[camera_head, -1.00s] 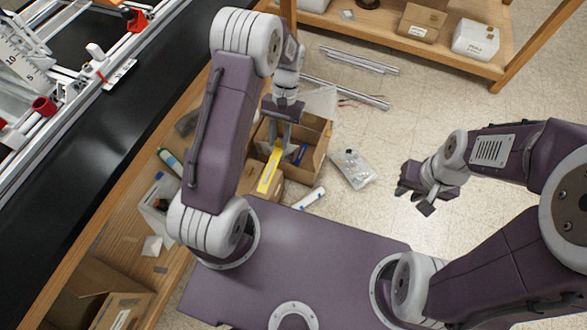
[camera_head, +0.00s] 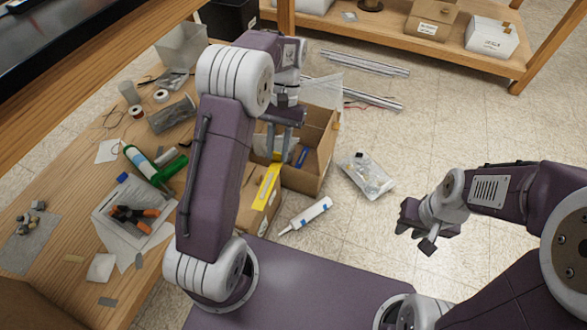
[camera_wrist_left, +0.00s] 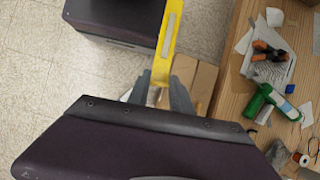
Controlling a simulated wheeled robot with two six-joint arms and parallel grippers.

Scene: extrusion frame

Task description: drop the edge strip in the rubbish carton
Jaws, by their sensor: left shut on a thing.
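The yellow edge strip (camera_head: 266,187) hangs from my left gripper (camera_head: 279,148); it also shows in the left wrist view (camera_wrist_left: 168,38), between the two fingers (camera_wrist_left: 160,92). The gripper is shut on it. The open cardboard carton (camera_head: 318,160), apparently the rubbish carton, stands on the floor with a blue item inside. My right gripper (camera_head: 421,230) is open and empty, away to the right.
A white tube (camera_head: 308,214) and a clear bag (camera_head: 366,176) lie on the floor. Metal bars (camera_head: 362,63) lie behind.

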